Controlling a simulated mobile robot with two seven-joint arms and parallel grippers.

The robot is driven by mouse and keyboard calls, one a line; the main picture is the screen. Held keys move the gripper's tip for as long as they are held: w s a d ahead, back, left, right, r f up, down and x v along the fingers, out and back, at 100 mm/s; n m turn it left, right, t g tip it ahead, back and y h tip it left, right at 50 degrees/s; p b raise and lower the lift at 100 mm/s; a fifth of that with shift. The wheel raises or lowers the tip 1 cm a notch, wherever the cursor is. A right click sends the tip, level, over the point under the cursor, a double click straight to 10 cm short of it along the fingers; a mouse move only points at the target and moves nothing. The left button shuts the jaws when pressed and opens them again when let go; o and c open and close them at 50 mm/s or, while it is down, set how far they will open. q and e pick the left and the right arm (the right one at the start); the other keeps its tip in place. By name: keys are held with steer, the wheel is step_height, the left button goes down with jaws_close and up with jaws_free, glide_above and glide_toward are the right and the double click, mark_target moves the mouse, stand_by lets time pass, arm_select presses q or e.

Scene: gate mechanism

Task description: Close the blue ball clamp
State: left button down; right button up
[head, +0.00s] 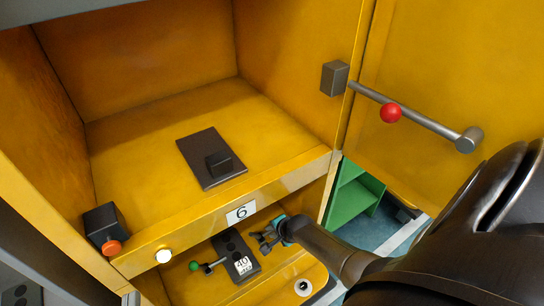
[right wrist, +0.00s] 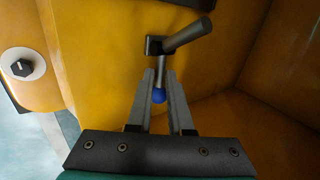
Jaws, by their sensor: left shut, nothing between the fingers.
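The blue ball (right wrist: 159,96) shows in the right wrist view, at the end of a short grey stem below a dark block (right wrist: 154,45) and a thick grey bar (right wrist: 187,36). My right gripper (right wrist: 160,76) has its two fingers apart, one on each side of the ball; I cannot tell if either touches it. In the head view my right gripper (head: 268,237) reaches in from the right to the lower opening, under the number 6 label. The blue ball is hidden there. My left gripper is not in view.
A red ball (head: 390,113) on a grey bar sticks out at the upper right. An orange knob (head: 112,247) and a white knob (head: 164,256) sit on the left ledge. A green ball (head: 194,266) is left of a dark plate (head: 236,256). The upper yellow compartment (head: 140,140) is mostly clear.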

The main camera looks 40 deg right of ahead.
jaws_close()
stand_by(1.2)
